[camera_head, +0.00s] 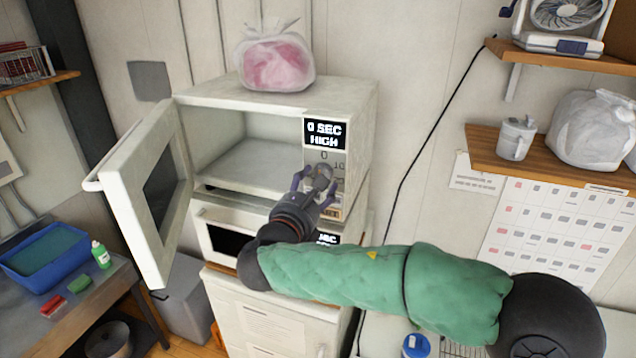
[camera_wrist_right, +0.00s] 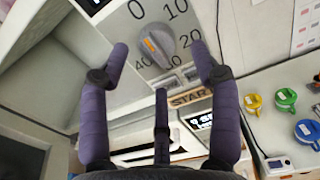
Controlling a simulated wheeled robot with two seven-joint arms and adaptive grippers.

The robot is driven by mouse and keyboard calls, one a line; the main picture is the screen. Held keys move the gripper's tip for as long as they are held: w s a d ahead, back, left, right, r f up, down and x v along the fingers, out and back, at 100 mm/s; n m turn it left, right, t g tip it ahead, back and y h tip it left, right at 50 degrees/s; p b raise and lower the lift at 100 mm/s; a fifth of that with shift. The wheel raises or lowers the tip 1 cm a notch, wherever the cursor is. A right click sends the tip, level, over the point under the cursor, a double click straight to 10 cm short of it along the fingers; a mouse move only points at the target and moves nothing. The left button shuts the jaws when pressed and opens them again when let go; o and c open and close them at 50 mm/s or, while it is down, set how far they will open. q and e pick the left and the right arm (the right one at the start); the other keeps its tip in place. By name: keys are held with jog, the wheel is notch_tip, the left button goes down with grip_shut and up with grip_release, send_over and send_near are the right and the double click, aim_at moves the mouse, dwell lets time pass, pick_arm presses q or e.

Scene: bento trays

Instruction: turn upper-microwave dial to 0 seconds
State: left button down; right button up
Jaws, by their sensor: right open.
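The upper microwave (camera_head: 345,100) has its door (camera_head: 118,200) wide open to the left. Its display (camera_head: 325,134) reads "0 SEC HIGH". The grey round dial (camera_head: 323,171) is below the display. In the right wrist view the dial (camera_wrist_right: 160,42) has an orange mark toward its left side, with printed numbers 0, 10 and 40 around it. My right gripper (camera_head: 315,182) is in front of the dial, open, with one finger on each side. In the right wrist view gaps show between the fingers and the dial. My left gripper is not in view.
A START button (camera_wrist_right: 190,96) is below the dial. A lower microwave (camera_head: 222,225) stands underneath, partly hidden by my right arm. A pink-filled bag (camera_head: 275,62) sits on top. Wall shelves (camera_head: 545,165) hold a mug and a bag at right. A blue bin (camera_head: 45,250) is at left.

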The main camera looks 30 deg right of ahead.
jog(key=v, duration=0.9)
jog(key=shift+a+f, duration=0.1)
jog(key=shift+f, duration=0.1)
